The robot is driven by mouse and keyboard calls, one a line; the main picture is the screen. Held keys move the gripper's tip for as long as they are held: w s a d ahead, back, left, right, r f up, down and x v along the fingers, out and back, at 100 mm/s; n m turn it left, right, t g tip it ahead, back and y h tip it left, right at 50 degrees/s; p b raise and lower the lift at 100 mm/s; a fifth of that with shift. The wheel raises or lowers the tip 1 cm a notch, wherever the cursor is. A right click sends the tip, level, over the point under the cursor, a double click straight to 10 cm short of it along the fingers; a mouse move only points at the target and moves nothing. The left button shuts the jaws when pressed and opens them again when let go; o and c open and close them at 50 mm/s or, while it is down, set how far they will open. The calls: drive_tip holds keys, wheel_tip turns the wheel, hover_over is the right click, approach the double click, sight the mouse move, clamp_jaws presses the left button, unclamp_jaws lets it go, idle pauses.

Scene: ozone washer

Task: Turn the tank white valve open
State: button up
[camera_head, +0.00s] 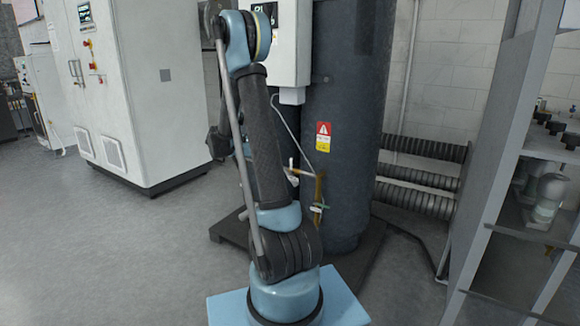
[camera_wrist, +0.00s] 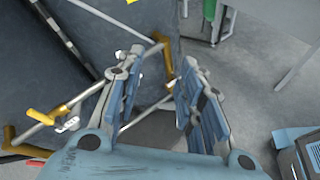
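The dark grey tank (camera_head: 342,110) stands upright behind my arm in the head view. A small white handle (camera_head: 292,180), apparently the white valve, sits on the brass piping (camera_head: 318,190) low on the tank's front. In the wrist view, brass and pale piping (camera_wrist: 40,117) crosses the left side, with a small white part (camera_wrist: 68,124) on it. My gripper (camera_wrist: 162,62) is open in the wrist view, with brass fitting and pale pipe visible between and behind its fingers. Whether a finger touches the valve is unclear. The gripper is hidden behind my arm in the head view.
A white control box (camera_head: 290,45) is mounted at the tank. A white cabinet (camera_head: 150,100) stands left. Ribbed dark hoses (camera_head: 420,180) line the wall, and a grey shelf frame (camera_head: 505,150) stands right. The floor (camera_head: 110,240) at left is clear.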

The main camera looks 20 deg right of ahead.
drive_tip(key=w+a+f+n+h, duration=0.1)
drive_tip(key=w+f+n+h, duration=0.1)
drive_tip(key=w+f, duration=0.35)
drive_tip(key=n+h, duration=0.2)
drive_tip(key=h, duration=0.1)
approach(291, 163)
drive_tip(key=d, duration=0.3)
drive_tip(key=w+d, duration=0.1)
drive_tip(key=d, duration=0.6)
drive_tip(key=shift+w+d, duration=0.2)
drive_tip(key=shift+w, duration=0.1)
clamp_jaws()
drive_tip(key=shift+a, duration=0.1)
